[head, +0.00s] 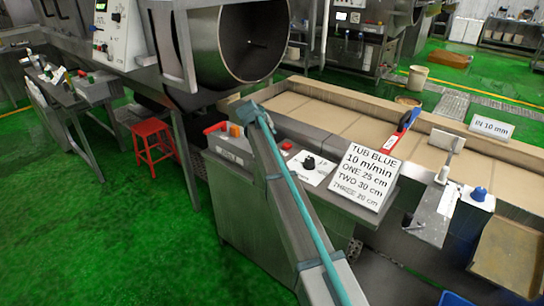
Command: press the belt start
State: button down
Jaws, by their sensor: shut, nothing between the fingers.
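The belt (328,117) is a long trough lined with brown panels, running from the middle to the right. At its near side stands a grey metal cabinet (242,205). A white control plate (318,172) on top carries a black knob (309,162). A small red button (286,145) sits just behind the plate. Orange and red parts (235,130) show at the cabinet's left end. I cannot make out which control is the belt start. A long grey beam with a teal tube crosses the cabinet top and hides part of it. I see no gripper fingers.
A white sign (367,176) with black text stands right of the knob. A blue and red handled tool (400,128) rests behind it. A blue knob (479,193) stands farther right. A red stool (153,141) and open green floor (110,225) lie left. A large drum (253,42) overhangs the back.

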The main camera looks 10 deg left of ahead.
jog(key=shift+f+b, duration=1.55)
jog(key=shift+f, duration=2.75)
jog(key=shift+f+b, duration=0.4)
jog(key=shift+f, duration=0.05)
jog(key=shift+f+b, duration=0.35)
jog(key=shift+f, duration=0.2)
jog(key=shift+r, duration=0.95)
jog(key=shift+r, duration=0.1)
jog(key=shift+r+p, duration=0.95)
jog(key=shift+r, duration=1.5)
